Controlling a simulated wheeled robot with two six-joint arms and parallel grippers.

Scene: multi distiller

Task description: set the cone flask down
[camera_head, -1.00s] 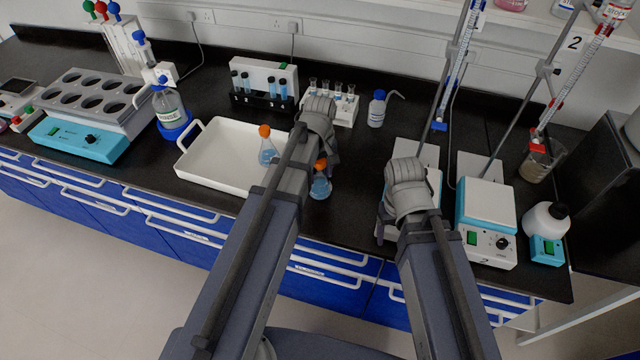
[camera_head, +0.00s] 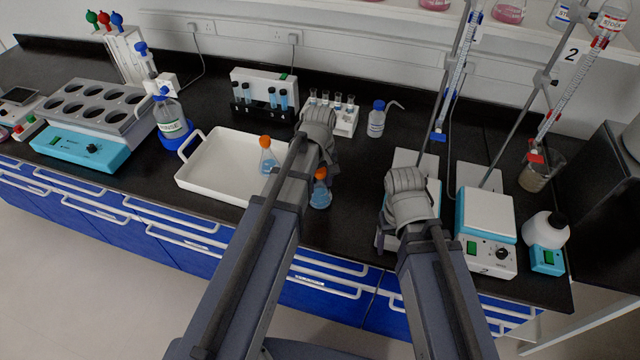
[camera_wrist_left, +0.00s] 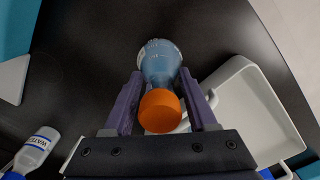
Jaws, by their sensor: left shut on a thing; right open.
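The cone flask (camera_head: 320,197) holds blue liquid and has an orange cap. In the head view it is over the dark bench, right of the white tray (camera_head: 215,188). My left gripper (camera_wrist_left: 160,98) is shut on it; in the left wrist view the fingers lie on either side of the flask (camera_wrist_left: 160,62), near its cap. I cannot tell whether its base touches the bench. A second orange-capped flask (camera_head: 268,163) stands in the tray. My right gripper (camera_head: 384,238) is open and empty near the front edge, partly hidden by its wrist.
A blue-capped wash bottle (camera_head: 376,122), a white vial rack (camera_head: 343,122) and a dark tube rack (camera_head: 262,112) stand behind. Hotplate stirrers (camera_head: 487,220) and burette stands are to the right. Bare bench (camera_head: 345,175) lies between my arms.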

